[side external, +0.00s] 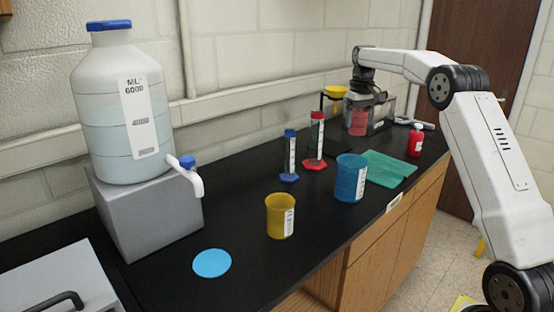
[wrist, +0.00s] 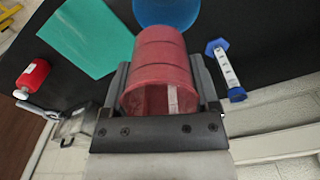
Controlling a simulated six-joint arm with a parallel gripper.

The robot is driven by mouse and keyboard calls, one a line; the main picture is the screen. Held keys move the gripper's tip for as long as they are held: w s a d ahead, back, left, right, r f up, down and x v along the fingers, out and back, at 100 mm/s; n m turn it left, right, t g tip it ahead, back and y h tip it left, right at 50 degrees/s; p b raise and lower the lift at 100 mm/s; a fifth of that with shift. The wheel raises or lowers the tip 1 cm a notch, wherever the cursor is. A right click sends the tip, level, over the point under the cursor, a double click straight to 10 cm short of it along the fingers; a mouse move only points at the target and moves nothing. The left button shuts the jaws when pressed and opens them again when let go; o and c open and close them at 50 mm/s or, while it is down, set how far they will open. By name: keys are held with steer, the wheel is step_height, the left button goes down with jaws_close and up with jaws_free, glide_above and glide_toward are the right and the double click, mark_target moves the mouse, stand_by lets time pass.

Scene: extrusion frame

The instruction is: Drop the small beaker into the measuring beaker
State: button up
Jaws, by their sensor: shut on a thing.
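A red translucent beaker (side external: 358,123) is held in my gripper (side external: 362,108) towards the far end of the black bench. In the wrist view the beaker (wrist: 160,62) lies between both fingers of my gripper (wrist: 162,78), and its open mouth and a pale label show. A larger blue beaker (side external: 350,178) with a white label stands upright on the bench, nearer the side camera. Its edge shows at the top of the wrist view (wrist: 166,11). A yellow beaker (side external: 280,216) with a label stands closer still. The frames do not show which beaker is the measuring one.
Blue (side external: 290,155) and red (side external: 316,140) graduated cylinders stand behind the blue beaker. A large jug (side external: 122,110) stands on a grey block at left. A blue disc (side external: 212,263) lies in front.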

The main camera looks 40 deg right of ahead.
steer(key=shift+s+d+r, duration=0.25)
steer(key=shift+r, duration=0.05)
steer(key=shift+f, duration=0.15)
steer(key=shift+f, duration=2.9)
steer(key=o, duration=1.2)
steer(key=shift+r, duration=0.15)
steer(key=shift+r, duration=3.8)
